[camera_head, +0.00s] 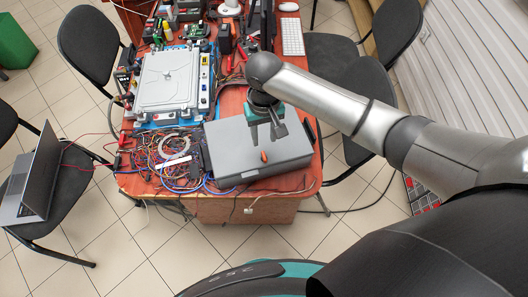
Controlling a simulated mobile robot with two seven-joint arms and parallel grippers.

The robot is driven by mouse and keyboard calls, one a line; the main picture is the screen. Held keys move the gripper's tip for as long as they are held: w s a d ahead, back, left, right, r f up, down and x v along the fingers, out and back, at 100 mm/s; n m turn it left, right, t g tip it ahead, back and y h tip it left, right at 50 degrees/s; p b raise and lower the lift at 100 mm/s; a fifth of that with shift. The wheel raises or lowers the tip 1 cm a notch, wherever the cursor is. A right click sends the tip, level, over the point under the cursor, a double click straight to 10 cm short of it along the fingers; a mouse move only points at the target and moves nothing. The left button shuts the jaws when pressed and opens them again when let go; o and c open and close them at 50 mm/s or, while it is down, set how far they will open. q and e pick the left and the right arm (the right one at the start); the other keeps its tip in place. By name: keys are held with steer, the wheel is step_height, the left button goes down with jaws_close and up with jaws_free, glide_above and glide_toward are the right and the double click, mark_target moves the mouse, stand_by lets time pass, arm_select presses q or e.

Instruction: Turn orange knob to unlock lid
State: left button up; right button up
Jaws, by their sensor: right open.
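A grey box with a flat lid (232,150) sits at the near right of the red-brown table. A small orange knob (264,156) shows on its lid, toward the front. My right gripper (278,132) is above the lid, a little behind and to the right of the knob, pointing down. It is open with nothing seen between its fingers. Whether the fingertips touch the lid cannot be told. My left gripper is not in view.
Tangled coloured wires (172,158) lie left of the box. A light grey case (168,80) stands behind them. A keyboard (292,37) and tools fill the back of the table (245,210). Chairs stand around it, one with a laptop (35,178) at left.

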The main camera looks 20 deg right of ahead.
mark_target(264, 155)
step_height(264, 155, down, 9)
steer(key=shift+r+b, duration=0.15)
steer(key=shift+b, duration=0.7)
jaws_close()
